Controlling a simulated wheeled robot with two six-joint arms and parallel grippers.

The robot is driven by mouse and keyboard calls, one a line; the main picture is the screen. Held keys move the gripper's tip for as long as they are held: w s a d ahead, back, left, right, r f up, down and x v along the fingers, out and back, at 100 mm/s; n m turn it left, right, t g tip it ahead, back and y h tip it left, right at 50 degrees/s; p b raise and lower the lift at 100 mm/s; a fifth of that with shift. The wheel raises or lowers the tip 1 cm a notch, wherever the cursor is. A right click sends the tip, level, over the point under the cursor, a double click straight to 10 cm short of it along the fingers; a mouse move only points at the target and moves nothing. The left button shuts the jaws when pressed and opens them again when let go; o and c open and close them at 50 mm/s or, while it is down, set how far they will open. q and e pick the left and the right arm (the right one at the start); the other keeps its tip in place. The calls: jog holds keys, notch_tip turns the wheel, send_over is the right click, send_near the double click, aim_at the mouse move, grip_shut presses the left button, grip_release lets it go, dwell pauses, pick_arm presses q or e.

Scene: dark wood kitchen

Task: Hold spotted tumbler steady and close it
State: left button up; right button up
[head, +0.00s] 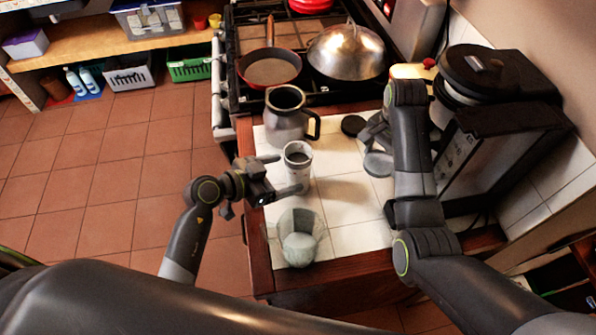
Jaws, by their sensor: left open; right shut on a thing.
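The spotted tumbler (299,173), a pale cup with an open top and a dark inside, stands upright on the white tiled counter (345,205). My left gripper (282,174) is open at its left side, with one finger toward the far side and one toward the near side. I cannot tell whether the fingers touch it. My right gripper (366,129) is to the right of and beyond the tumbler, shut on a small dark round lid (353,125). The lid is apart from the tumbler; its height above the counter is unclear. My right arm partly hides that gripper.
A steel jug (286,122) with a black handle stands just beyond the tumbler. A clear glass container (301,247) stands in front, near the counter edge. A grey round object (378,164) is right of the tumbler. A coffee machine (475,150) fills the right; the stove is behind.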

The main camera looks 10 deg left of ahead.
pick_arm(q)
jog(key=shift+w+d, duration=0.3)
jog(key=shift+w, duration=0.05)
pick_arm(e)
jog(key=shift+r, duration=0.15)
pick_arm(q)
jog(key=p+x, duration=0.1)
jog(key=x, duration=0.2)
jog(key=shift+w+d+r, duration=0.1)
jog(key=shift+w+d, duration=0.05)
jog(key=shift+w, duration=0.15)
pick_arm(e)
jog(key=shift+r, duration=0.25)
pick_arm(q)
jog(key=shift+w+d+f, duration=0.25)
jog(key=shift+w+d, duration=0.05)
jog(key=shift+r, duration=0.1)
jog(key=c, duration=1.4)
jog(key=shift+o, duration=0.2)
jog(key=shift+r, duration=0.1)
notch_tip(320, 180, up, 10)
pick_arm(e)
jog(key=shift+r, duration=0.25)
